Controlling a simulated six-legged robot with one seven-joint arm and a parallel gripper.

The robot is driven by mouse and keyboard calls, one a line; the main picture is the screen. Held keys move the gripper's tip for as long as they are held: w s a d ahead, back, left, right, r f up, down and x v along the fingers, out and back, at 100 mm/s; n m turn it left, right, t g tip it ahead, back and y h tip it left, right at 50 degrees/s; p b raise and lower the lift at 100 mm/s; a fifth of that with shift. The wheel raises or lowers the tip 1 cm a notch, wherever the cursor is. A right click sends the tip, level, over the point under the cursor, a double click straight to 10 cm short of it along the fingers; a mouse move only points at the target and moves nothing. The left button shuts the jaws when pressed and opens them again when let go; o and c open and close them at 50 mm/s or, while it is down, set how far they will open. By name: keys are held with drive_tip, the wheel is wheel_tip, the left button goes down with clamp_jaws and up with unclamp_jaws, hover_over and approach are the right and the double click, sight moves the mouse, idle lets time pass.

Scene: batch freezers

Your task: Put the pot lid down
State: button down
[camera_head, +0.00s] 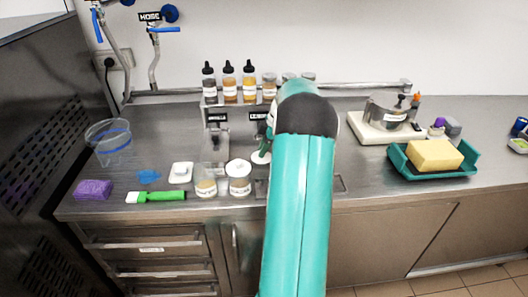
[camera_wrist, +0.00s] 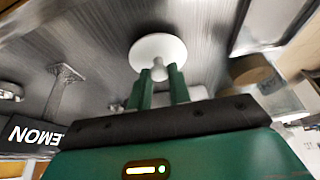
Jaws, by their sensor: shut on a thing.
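The pot lid is a small round white disc with a knob, seen in the wrist view (camera_wrist: 157,46). My gripper (camera_wrist: 160,80) has its two green fingers shut on the lid's knob. In the head view a white-green edge of the lid (camera_head: 260,158) shows just left of my arm, low over the counter. My arm hides most of the gripper there. I cannot tell whether the lid touches the counter.
Two jars (camera_head: 239,178) stand close left of the lid, below a bottle rack (camera_head: 218,132). A green brush (camera_head: 157,197), purple sponge (camera_head: 92,190) and clear jug (camera_head: 110,142) are farther left. A teal tray (camera_head: 472,166) with a yellow sponge lies right.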

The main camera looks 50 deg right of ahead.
drive_tip(key=shift+f, duration=0.65)
drive_tip(key=shift+s, duration=0.15)
drive_tip(key=c, duration=1.3)
unclamp_jaws()
drive_tip(key=shift+f, duration=0.15)
